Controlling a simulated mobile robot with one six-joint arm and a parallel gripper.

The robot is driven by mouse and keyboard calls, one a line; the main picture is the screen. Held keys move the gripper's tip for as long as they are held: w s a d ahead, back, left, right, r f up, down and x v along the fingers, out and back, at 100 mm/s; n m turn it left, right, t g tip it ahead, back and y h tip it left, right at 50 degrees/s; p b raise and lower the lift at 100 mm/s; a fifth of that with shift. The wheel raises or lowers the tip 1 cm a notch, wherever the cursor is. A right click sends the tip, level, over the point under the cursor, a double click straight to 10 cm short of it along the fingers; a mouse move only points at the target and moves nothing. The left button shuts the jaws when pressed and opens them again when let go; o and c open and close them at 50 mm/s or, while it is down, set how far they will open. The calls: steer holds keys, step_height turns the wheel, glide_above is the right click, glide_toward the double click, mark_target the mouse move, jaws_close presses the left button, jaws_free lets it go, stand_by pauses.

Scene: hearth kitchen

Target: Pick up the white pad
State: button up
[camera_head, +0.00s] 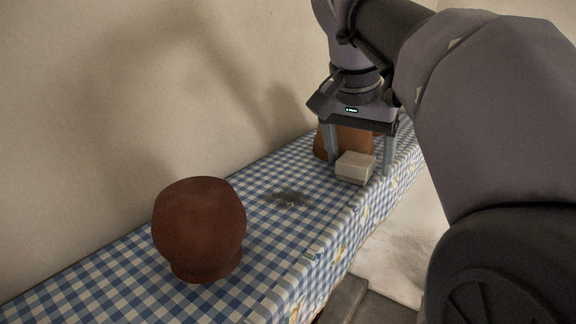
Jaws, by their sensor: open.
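The white pad (355,166) is a small, pale, box-shaped block near the front edge of the blue-and-white checked tablecloth (290,235). My gripper (360,168) points down at it from above. Its jaws are open, with one finger to the left of the pad and the other to the right. A gap shows between the pad and the right finger. I cannot tell whether the left finger touches the pad, or whether the pad rests fully on the cloth.
A reddish-brown rounded pot (199,228) stands on the cloth at the front left. An orange-brown object (328,143) stands behind the gripper, partly hidden. A dark grey patch (289,198) lies on the cloth between them. A wall runs along the table's back.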

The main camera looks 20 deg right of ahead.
steer(key=shift+w+d+f, duration=0.1)
steer(key=shift+w+f, duration=0.3)
steer(key=shift+f, duration=0.1)
steer(key=shift+s, duration=0.2)
steer(key=c, duration=1.5)
